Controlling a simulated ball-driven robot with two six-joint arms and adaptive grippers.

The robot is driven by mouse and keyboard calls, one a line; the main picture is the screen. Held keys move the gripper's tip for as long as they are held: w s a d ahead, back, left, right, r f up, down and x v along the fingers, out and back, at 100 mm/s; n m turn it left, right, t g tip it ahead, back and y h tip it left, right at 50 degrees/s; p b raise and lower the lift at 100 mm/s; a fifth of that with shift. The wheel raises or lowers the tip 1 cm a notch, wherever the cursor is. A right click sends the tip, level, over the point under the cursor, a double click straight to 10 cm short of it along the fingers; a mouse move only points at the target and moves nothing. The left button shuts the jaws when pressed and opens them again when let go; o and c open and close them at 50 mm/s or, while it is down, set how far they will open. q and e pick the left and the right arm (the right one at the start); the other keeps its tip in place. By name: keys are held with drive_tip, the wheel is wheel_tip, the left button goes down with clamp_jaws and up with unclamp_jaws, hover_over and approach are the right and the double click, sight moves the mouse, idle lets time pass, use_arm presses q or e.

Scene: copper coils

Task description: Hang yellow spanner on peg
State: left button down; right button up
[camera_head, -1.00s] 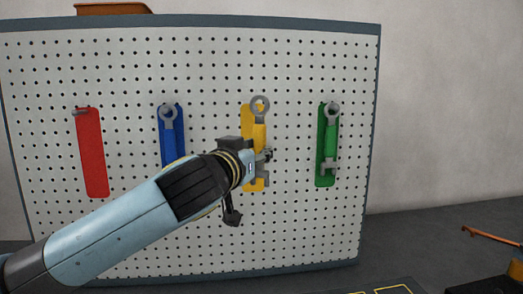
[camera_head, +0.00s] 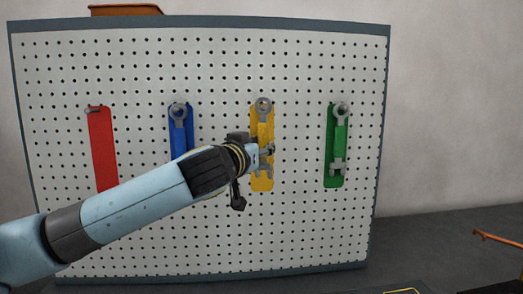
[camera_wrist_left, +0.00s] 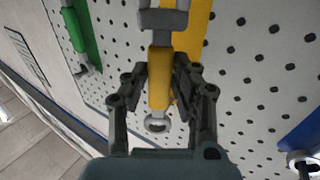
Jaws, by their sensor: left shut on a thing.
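The yellow spanner has a grey ring (camera_head: 263,104) at its upper end and a grey open jaw at its lower end. It stands upright in front of the yellow silhouette (camera_head: 258,183) on the pegboard. My left gripper (camera_head: 262,151) is shut on its handle. In the left wrist view the gripper (camera_wrist_left: 160,85) has a finger on each side of the yellow handle (camera_wrist_left: 160,78). The ring (camera_wrist_left: 157,123) shows between the finger bases there. The yellow peg is not clearly visible; I cannot tell whether the ring is around it.
The white pegboard (camera_head: 225,225) stands on a dark bench. A blue-silhouette spanner (camera_head: 178,112) hangs left and a green one (camera_head: 339,135) right. The red silhouette (camera_head: 103,150) has a bare peg (camera_head: 93,109). A copper rod (camera_head: 497,239) lies at the right.

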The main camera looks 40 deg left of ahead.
use_arm(q)
drive_tip(key=shift+w+a, duration=0.7)
drive_tip(key=shift+w, duration=0.15)
drive_tip(key=shift+w+a+f+b, duration=0.3)
drive_tip(key=shift+a+f+b, duration=0.2)
drive_tip(key=shift+a, duration=0.05)
drive_tip(key=c, duration=1)
unclamp_jaws()
drive_tip(key=shift+d, duration=0.1)
drive_tip(key=shift+s, duration=0.15)
drive_tip(key=v, duration=1.1)
drive_tip(key=shift+s+d, duration=0.2)
drive_tip(key=shift+s, duration=0.15)
